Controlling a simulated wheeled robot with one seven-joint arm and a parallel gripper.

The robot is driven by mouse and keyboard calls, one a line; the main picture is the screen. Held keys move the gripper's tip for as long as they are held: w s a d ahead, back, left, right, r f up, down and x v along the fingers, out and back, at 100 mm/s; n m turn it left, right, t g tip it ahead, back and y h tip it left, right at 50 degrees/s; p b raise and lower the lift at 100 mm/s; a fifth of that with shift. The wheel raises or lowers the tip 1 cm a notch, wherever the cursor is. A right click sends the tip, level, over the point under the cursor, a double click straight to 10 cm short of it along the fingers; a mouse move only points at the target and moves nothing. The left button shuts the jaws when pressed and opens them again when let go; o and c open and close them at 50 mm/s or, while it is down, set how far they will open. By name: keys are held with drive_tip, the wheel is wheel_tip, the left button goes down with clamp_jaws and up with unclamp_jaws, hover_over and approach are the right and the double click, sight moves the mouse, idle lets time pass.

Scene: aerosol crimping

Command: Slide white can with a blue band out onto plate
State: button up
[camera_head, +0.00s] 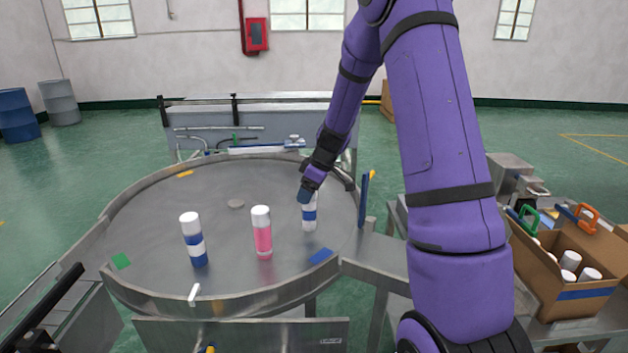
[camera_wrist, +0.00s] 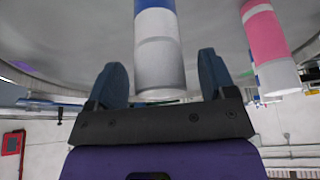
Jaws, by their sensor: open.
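The white can with a blue band (camera_head: 309,213) stands upright on the round metal plate (camera_head: 150,215), right of its middle. My gripper (camera_head: 309,190) is at the can's upper part in the head view and hides its top. In the wrist view the same can (camera_wrist: 158,50) sits between the two open fingers of my gripper (camera_wrist: 160,85), with a gap on each side. A pink can with a white cap (camera_head: 262,232) stands to the left, and it also shows in the wrist view (camera_wrist: 268,45).
A raised rim (camera_head: 215,303) surrounds the plate. A green patch (camera_head: 121,261) and a blue patch (camera_head: 321,256) mark its edge. A cardboard box (camera_head: 565,300) with several cans stands at the right. The plate's back left is mostly clear.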

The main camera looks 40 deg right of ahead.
drive_tip(key=shift+w+a+f, duration=0.1)
drive_tip(key=shift+w+f, duration=0.05)
drive_tip(key=shift+f, duration=0.35)
drive_tip(key=shift+c, duration=0.4)
drive_tip(key=c, duration=1)
